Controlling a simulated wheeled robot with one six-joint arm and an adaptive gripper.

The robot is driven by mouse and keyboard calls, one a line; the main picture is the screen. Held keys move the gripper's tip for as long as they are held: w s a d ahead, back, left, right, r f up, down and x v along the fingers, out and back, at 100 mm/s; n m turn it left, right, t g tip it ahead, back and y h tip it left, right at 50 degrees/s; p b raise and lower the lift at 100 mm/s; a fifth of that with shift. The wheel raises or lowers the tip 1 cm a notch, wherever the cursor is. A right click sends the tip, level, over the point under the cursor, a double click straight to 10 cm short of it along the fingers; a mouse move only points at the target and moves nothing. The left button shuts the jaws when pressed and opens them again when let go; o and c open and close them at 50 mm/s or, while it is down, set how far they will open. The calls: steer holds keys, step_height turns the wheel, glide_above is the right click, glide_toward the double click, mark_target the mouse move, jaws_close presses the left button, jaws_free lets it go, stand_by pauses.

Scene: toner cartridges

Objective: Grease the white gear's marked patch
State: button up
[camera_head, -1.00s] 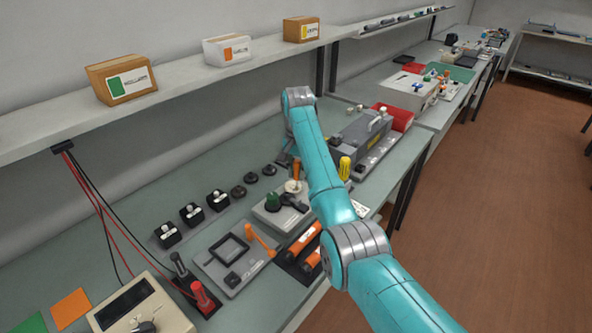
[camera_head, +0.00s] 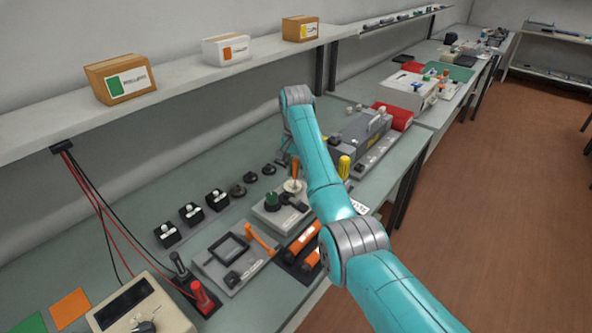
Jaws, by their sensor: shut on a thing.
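A small pale round piece (camera_head: 292,186), which could be the white gear, sits behind the grey block with the green knob (camera_head: 272,201). Its marked patch is too small to make out. A thin orange handle (camera_head: 295,168) stands upright just above the pale piece; I cannot tell whether its lower end touches it. My gripper (camera_head: 287,155) points down beside the orange handle, mostly hidden behind my arm. It appears shut on the orange handle, though the contact is unclear.
Several dark round parts (camera_head: 252,178) and black blocks with white knobs (camera_head: 192,213) line the bench to the left. A grey machine (camera_head: 362,138) and a yellow-capped item (camera_head: 344,166) stand to the right.

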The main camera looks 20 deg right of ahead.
steer(key=shift+s+d, duration=0.1)
steer(key=shift+s, duration=0.15)
steer(key=shift+w, duration=0.1)
steer(key=shift+w, duration=0.2)
stand_by(0.4)
steer(key=shift+s, duration=0.3)
steer(key=shift+w, duration=0.35)
